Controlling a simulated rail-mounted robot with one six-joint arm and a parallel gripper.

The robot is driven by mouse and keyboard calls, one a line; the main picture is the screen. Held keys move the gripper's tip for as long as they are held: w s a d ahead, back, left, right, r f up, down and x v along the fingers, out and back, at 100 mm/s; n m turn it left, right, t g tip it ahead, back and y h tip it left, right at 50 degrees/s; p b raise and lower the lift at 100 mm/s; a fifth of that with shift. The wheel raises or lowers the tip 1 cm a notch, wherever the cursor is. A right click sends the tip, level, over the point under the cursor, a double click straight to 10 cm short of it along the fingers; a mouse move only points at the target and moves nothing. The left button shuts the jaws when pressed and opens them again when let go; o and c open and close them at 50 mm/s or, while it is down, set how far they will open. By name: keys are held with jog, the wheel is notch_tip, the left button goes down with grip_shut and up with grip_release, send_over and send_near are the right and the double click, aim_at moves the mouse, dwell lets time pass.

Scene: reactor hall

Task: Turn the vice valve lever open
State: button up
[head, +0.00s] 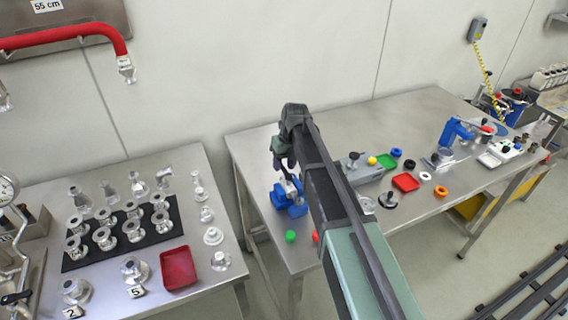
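A blue vice (290,201) stands near the left end of the middle steel table. A small pale metal part shows at its top, probably the valve, but the lever cannot be made out at this size. My gripper (285,164) points down just above the vice, with my arm crossing the picture to its right. The gripper is small and dark here, so I cannot tell whether its fingers are open or touch anything. My arm may hide part of the vice's right side.
A green ball (290,236) lies in front of the vice, and a red item (315,236) is partly behind my arm. Right of my arm are a grey block (362,173), a red tray (405,182) and coloured rings. The left table (215,270) holds metal fittings.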

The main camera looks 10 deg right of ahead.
notch_tip(320, 180, up, 10)
jog(key=d+p, duration=0.2)
jog(key=p, duration=0.8)
jog(key=shift+w+r+p, duration=0.25)
jog(key=shift+w+p, duration=0.05)
jog(key=s+d+f+n+b, duration=0.1)
jog(key=s+f+n+b, duration=0.1)
jog(key=s+n, duration=0.6)
jog(key=s+d+f+n+h+b, duration=0.1)
jog(key=s+d+f+n+b, duration=0.1)
jog(key=s+n, duration=0.7)
jog(key=s+d+f+n+h+b, duration=0.1)
jog(key=s+n, duration=0.7)
jog(key=n, duration=0.8)
notch_tip(320, 180, down, 3)
jog(key=d+b, duration=0.1)
jog(key=b, duration=0.1)
jog(key=shift+s+t+b, duration=0.15)
jog(key=shift+t+b, duration=0.15)
